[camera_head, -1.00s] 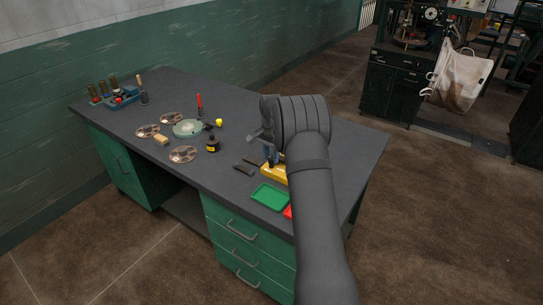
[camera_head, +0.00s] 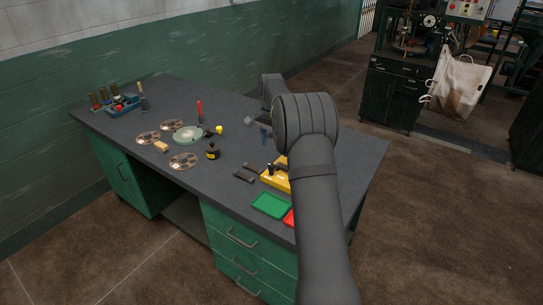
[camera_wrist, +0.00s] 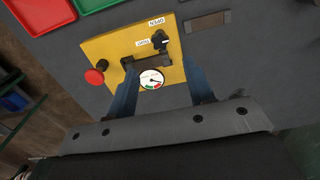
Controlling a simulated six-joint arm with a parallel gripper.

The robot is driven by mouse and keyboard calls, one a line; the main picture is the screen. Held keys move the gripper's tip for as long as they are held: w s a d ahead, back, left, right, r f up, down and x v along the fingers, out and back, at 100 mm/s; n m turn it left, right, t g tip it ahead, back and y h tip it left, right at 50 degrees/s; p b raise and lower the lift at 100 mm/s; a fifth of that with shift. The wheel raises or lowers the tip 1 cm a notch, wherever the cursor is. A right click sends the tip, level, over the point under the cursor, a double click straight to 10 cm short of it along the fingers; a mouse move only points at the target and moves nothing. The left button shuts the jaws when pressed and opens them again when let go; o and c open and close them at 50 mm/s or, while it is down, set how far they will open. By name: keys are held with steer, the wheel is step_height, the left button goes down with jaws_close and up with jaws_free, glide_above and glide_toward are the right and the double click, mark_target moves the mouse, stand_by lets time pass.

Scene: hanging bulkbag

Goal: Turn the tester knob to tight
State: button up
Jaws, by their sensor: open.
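The yellow tester (camera_head: 272,181) sits near the front right of the desk, partly hidden by my arm. In the wrist view its yellow plate (camera_wrist: 101,48) carries a black knob (camera_wrist: 160,40) with labels reading OPEN and TIGHT beside it. The knob's exact setting is too small to read. Below it are a dark bar (camera_wrist: 155,62) and a round gauge (camera_wrist: 152,79); a red button (camera_wrist: 95,77) is at the left. My gripper (camera_wrist: 161,72) is open and empty, its blue fingers apart over the gauge side of the plate. It also shows above the tester in the head view (camera_head: 263,134).
A green tray (camera_head: 270,205) and a red tray (camera_head: 289,217) lie in front of the tester.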

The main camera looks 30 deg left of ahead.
step_height(320, 180, up, 8)
glide_above(271, 165)
steer(key=shift+d, duration=0.15)
step_height(271, 165, down, 18)
steer(key=shift+r, duration=0.2)
stand_by(0.6)
